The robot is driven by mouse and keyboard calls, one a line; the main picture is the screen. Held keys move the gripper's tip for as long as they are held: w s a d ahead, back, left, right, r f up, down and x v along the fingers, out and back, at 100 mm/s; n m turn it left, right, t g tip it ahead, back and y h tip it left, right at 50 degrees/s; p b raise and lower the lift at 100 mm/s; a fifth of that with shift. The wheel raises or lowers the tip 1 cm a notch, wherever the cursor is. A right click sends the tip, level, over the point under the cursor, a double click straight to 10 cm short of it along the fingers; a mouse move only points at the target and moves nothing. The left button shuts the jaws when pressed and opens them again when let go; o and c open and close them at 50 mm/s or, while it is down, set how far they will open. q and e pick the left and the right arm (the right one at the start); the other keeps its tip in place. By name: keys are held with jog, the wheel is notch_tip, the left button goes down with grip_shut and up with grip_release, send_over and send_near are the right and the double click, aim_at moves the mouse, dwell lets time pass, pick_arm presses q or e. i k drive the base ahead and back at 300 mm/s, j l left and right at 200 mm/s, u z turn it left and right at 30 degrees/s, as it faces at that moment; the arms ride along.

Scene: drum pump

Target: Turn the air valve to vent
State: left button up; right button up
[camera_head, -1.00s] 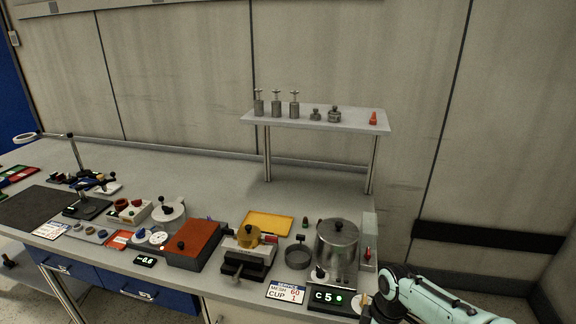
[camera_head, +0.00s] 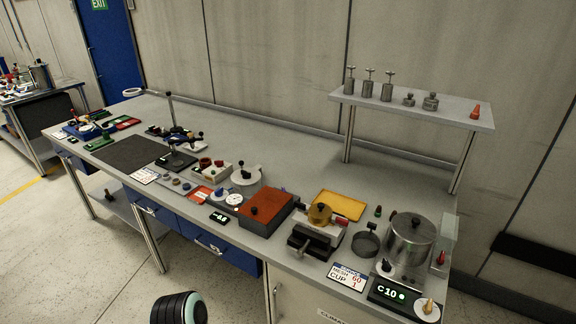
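No part is plainly labelled as the air valve, and I cannot tell for sure which one it is. A small black knob (camera_head: 386,265) stands at the base of the steel lidded drum (camera_head: 410,240), at the bench's right end. A tan pointed knob (camera_head: 428,306) sits right of the lit display (camera_head: 392,293), which reads C10. A white dial gauge (camera_head: 233,199) lies further left, by a small dark display (camera_head: 219,217) whose digits are hard to read.
The grey bench (camera_head: 285,150) is crowded along its front edge. An orange-topped box (camera_head: 267,207), a black clamp-like device (camera_head: 315,241) and a yellow tray (camera_head: 341,204) stand left of the drum. A raised shelf (camera_head: 415,103) holds weights.

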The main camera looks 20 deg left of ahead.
aim_at(218, 193)
jog(key=j+u, duration=0.15)
jog(key=u, duration=1.05)
